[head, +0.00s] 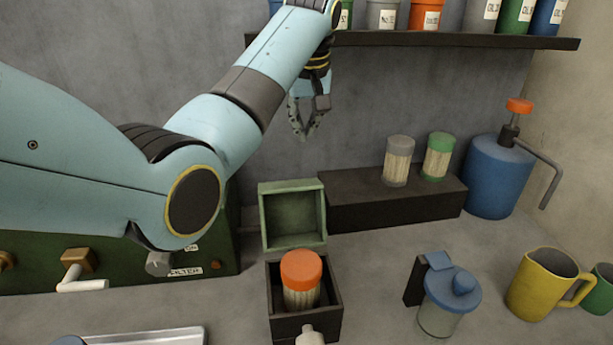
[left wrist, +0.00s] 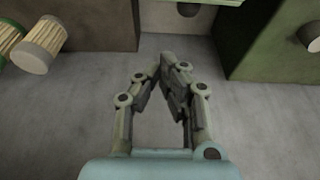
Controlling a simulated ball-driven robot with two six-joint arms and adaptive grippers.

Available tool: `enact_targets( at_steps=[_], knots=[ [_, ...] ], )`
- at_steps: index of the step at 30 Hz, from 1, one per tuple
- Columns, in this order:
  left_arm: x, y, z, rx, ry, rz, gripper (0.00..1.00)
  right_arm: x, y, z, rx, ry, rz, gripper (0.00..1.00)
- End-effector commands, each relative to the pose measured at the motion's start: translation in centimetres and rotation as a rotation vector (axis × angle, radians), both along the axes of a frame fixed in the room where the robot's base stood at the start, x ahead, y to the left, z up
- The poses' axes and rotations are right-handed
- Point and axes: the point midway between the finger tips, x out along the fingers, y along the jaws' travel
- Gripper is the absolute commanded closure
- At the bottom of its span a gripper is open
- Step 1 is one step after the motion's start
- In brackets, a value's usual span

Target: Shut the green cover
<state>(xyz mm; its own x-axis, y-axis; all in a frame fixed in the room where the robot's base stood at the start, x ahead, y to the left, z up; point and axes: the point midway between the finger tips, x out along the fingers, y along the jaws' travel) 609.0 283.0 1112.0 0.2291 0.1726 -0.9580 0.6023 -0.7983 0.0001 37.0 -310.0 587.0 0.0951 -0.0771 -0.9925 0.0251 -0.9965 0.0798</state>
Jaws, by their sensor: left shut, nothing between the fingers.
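The green cover (head: 292,215) is open. It stands upright at the back edge of a small dark box (head: 335,300), with its hollow inner side facing me. A filter cartridge with an orange cap (head: 301,272) stands in the box. My left gripper (head: 306,136) hangs above and behind the cover, near the back wall, apart from it. Its fingers point down, are shut and hold nothing. They also show closed together in the left wrist view (left wrist: 160,65). My right gripper is not in view.
A dark block (head: 395,207) right of the cover carries two cartridges (head: 398,160). A shelf (head: 450,40) with cans hangs above. A green panel (head: 215,245) with taps stands left. A blue-lidded jar (head: 448,300) and a yellow mug (head: 540,285) stand right.

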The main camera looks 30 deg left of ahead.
Motion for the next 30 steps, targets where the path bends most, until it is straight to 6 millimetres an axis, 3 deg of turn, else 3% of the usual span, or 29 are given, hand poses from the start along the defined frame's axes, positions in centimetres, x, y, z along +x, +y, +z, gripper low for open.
enact_targets(
  at_steps=[8,21,30],
  knots=[
    [0.3,0.3,-2.3,0.001,0.004,0.0,1.0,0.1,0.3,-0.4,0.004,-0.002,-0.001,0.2],
    [2.2,1.7,-10.2,0.0,0.004,0.001,1.0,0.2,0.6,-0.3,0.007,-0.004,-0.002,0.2],
    [-0.3,-0.2,-8.8,-0.001,-0.001,0.0,1.0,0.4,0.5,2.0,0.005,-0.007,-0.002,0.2]
  ],
)
